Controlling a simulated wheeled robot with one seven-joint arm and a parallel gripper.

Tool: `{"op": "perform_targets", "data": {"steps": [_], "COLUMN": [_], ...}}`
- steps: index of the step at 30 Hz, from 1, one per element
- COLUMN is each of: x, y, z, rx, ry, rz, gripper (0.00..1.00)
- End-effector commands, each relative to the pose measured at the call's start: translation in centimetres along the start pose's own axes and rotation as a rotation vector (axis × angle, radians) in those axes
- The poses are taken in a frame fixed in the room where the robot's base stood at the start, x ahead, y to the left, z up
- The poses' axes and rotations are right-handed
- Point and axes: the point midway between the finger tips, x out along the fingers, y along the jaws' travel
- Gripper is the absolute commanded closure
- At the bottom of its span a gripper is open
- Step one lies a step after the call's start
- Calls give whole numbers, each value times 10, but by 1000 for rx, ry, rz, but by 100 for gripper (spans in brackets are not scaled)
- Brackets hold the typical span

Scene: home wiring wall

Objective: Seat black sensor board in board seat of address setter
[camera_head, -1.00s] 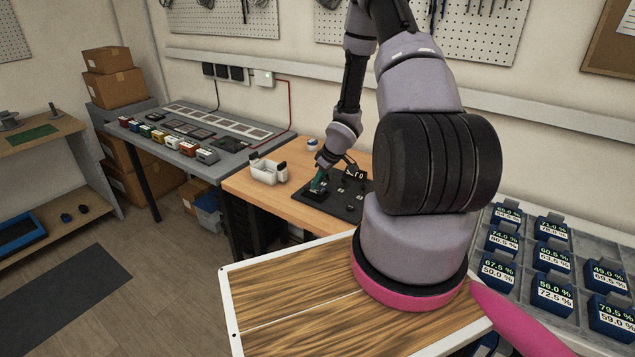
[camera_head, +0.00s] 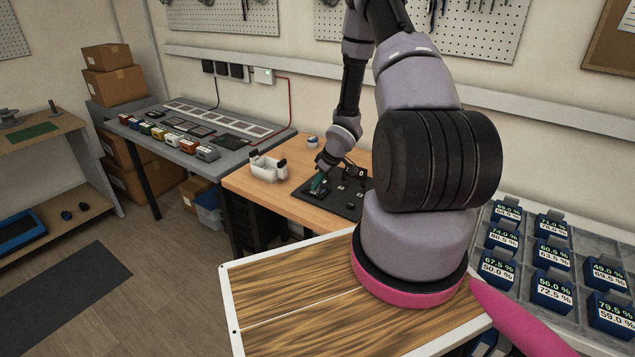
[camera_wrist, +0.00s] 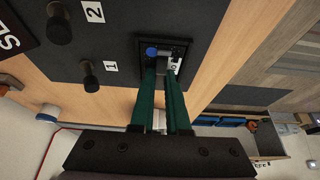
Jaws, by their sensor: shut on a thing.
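My gripper (camera_wrist: 165,75) has green fingers that are close together, shut on a small dark piece that I take to be the black sensor board; the fingertips hide most of it. In the wrist view the fingertips are over a black square frame (camera_wrist: 186,45), which looks like the board seat. A blue round spot and a pale labelled patch show inside the frame. I cannot tell whether the board is fully down in it. The address setter (camera_head: 340,207) is a flat black panel on the wooden bench, and the green fingers (camera_head: 318,185) are low over its left part.
Black pegs (camera_wrist: 88,75) labelled 1 and 2 stand beside the frame. A white holder (camera_head: 268,170) and a small round container (camera_head: 312,141) are on the bench (camera_head: 262,195). A grey table (camera_head: 240,153) with coloured blocks stands to the left.

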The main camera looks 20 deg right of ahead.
Motion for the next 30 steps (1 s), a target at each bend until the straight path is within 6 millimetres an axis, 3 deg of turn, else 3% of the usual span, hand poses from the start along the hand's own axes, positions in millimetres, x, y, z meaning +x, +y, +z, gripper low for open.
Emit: {"op": "perform_targets", "data": {"steps": [1, 2, 3, 4, 13, 17, 30], "x": [1, 1, 1, 1, 0, -9, -91], "y": [0, 0, 0, 0, 0, 1, 1], "z": [0, 0, 0, 0, 0, 0, 1], "rx": [0, 0, 0, 0, 0, 1, 3], "ry": [0, 0, 0, 0, 0, 1, 1], "rz": [0, 0, 0, 0, 0, 1, 1], "gripper": [100, 75, 60, 51, 51, 51, 51]}}
